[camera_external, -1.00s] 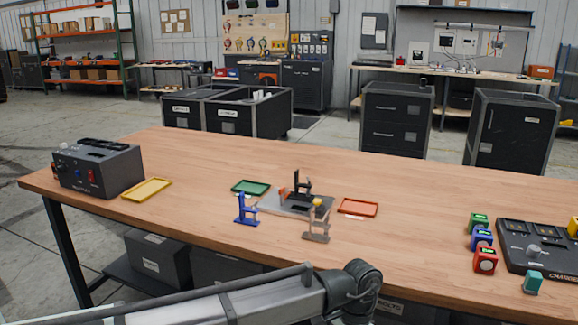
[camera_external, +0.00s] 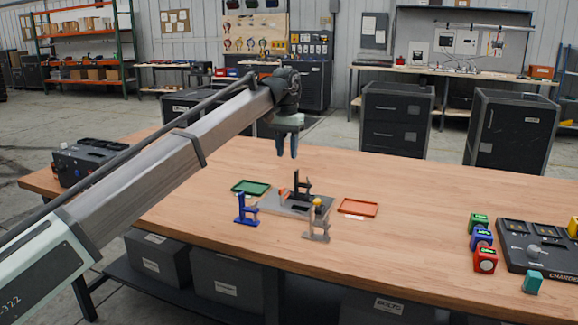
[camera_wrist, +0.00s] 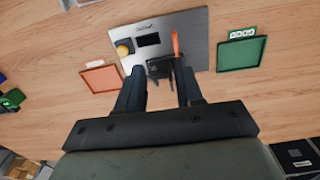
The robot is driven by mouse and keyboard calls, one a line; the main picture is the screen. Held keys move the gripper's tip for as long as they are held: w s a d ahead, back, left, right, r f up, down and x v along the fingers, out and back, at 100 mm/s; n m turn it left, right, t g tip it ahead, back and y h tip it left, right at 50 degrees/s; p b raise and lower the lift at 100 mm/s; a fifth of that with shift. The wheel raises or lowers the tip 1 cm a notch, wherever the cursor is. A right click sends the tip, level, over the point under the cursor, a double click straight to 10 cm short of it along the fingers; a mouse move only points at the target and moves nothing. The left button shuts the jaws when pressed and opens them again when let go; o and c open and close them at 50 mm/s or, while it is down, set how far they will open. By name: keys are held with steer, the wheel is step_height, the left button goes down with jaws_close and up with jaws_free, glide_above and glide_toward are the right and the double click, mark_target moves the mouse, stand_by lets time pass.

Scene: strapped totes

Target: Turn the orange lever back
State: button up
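The orange lever (camera_wrist: 176,43) stands on a silver metal plate (camera_wrist: 198,45) in the wrist view, beside a black bracket (camera_wrist: 160,66). A yellow knob (camera_wrist: 123,48) and a small dark display (camera_wrist: 148,40) are on the same plate. In the outside view the plate (camera_external: 272,204) lies mid-table, with the yellow knob (camera_external: 317,202) at its right; I cannot make out the lever clearly there. My gripper (camera_external: 287,154) points down above and behind the plate. In the wrist view my gripper (camera_wrist: 160,74) has its fingers apart, with nothing between them, clear of the lever.
A green tray (camera_external: 262,192) and a red tray (camera_external: 373,211) flank the plate. A blue stand (camera_external: 246,222) and a grey-brown stand (camera_external: 316,237) are in front. Coloured blocks (camera_external: 481,238) and a charger (camera_external: 517,263) are at right.

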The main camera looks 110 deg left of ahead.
mark_target(281, 188)
steer(key=f, duration=0.4)
steer(key=s+a+f, duration=0.1)
steer(key=f, duration=0.3)
steer(key=s+f, duration=0.1)
steer(key=f, duration=0.3)
steer(key=shift+s+a+f, duration=0.25)
steer(key=shift+f, duration=0.15)
steer(key=shift+c, duration=0.2)
jaws_close()
stand_by(1.1)
